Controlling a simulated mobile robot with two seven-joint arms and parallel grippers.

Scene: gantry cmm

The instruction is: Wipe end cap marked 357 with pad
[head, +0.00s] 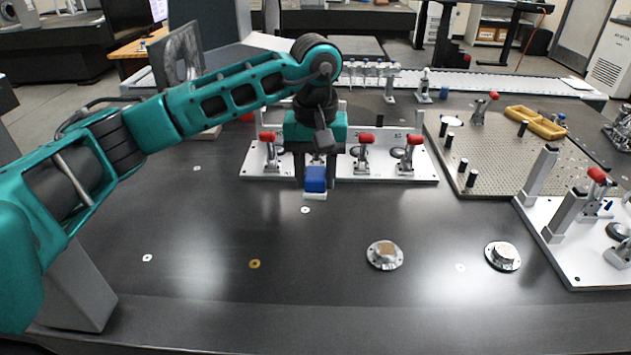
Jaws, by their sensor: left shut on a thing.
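My left gripper (315,172) points down over the dark table and is shut on a blue pad (315,181) with a pale underside. The pad is in front of the white fixture plate; whether it touches the table I cannot tell. One round metal end cap (385,255) with a tan-brown top lies on the table, to the right of the pad and nearer to me. A second end cap (502,256) with a paler top lies further right. Any numbers on the caps are too small to read. My right gripper is not in view.
A white plate with red-handled toggle clamps (407,152) stands behind the gripper. A perforated metal plate (500,150) carries yellow trays (535,122). Another white clamp plate (575,262) is at the right. A brass washer (254,264) lies on the front table, which is mostly clear.

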